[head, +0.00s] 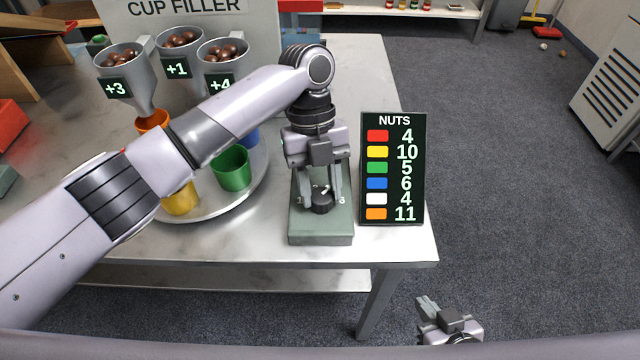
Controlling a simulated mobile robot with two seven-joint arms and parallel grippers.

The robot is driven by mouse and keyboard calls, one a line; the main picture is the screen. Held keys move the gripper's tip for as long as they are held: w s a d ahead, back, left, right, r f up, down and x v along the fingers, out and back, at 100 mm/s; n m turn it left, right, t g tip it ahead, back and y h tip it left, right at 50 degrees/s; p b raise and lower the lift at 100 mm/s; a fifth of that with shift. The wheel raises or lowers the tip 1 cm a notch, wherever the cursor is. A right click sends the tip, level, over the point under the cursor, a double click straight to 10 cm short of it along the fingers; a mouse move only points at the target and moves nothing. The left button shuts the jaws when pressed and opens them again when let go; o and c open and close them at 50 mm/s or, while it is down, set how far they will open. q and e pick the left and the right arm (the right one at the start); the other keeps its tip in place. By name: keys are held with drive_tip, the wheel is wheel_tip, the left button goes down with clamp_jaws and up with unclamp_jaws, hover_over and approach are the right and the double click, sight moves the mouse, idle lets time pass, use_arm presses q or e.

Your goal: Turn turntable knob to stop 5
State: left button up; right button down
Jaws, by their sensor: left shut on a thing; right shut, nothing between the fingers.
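The turntable knob (321,203) is a dark round dial with a light pointer, on top of a grey-green box (320,238) near the table's front edge. My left gripper (320,195) points down over the box and is shut on the knob. Numbers beside the knob are mostly hidden by the fingers; which stop the pointer is at cannot be read. The round turntable (215,212) carries a yellow cup (181,202), a green cup (231,170), an orange cup (152,121) and a blue cup (251,138) partly behind my arm. My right gripper (428,303) is shut and empty, low beyond the table edge.
Funnels labelled +3 (122,62), +1 (179,42) and +4 (224,54) hold brown nuts above the turntable. A NUTS board (393,168) listing colours and numbers stands just right of the box. The metal table (375,62) is clear at the back right.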

use_arm(q)
drive_tip(key=o, duration=1.1)
drive_tip(key=shift+c, duration=0.2)
drive_tip(key=v, duration=0.7)
